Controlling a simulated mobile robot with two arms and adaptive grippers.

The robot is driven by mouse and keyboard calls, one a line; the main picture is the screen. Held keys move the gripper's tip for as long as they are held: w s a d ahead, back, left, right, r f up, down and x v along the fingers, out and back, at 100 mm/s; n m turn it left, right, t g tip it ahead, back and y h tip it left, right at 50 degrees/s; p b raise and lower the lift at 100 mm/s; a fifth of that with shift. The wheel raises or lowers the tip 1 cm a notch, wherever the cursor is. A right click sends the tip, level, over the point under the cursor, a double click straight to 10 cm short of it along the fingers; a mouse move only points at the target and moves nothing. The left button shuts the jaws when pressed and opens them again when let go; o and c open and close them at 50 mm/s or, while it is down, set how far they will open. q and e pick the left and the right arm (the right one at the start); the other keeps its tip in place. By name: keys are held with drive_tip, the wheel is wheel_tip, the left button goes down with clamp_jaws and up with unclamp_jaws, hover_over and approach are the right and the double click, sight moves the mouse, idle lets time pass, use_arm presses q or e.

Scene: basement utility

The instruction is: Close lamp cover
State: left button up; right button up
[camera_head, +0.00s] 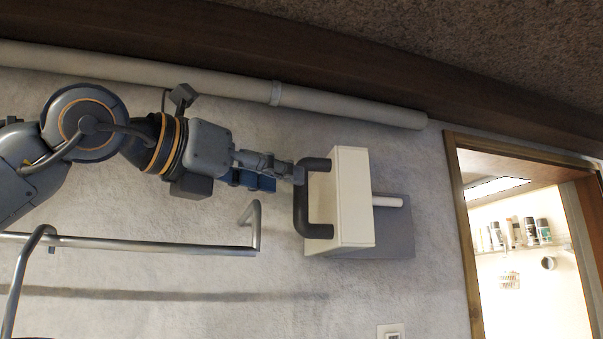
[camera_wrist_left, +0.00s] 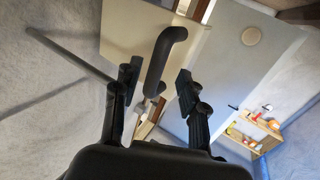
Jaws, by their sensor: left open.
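The lamp cover (camera_head: 350,200) is a cream-white box panel on the wall, with a black U-shaped handle (camera_head: 302,205) on its left side. It stands out from a grey backplate (camera_head: 398,235), and a white tube (camera_head: 388,201) shows to its right. My left gripper (camera_head: 293,172) is at the upper part of the handle. In the left wrist view, the cover (camera_wrist_left: 130,40) is ahead and the handle (camera_wrist_left: 158,60) runs between the open fingers (camera_wrist_left: 158,83). Contact with the handle cannot be told. My right gripper is not in view.
A metal rail (camera_head: 150,245) runs along the wall below my left arm. A thick pipe (camera_head: 200,84) runs above it. A doorway (camera_head: 520,240) with a shelf of bottles opens at the right. A wall switch (camera_head: 391,333) sits below the lamp.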

sight(302, 216)
use_arm(q)
drive_tip(key=p+x, duration=0.1)
drive_tip(key=x, duration=0.4)
drive_tip(key=shift+w+p, duration=0.2)
drive_tip(key=shift+p, duration=0.2)
drive_tip(key=shift+w+d, duration=0.15)
drive_tip(key=shift+d, duration=0.05)
drive_tip(key=shift+c, duration=0.9)
clamp_jaws()
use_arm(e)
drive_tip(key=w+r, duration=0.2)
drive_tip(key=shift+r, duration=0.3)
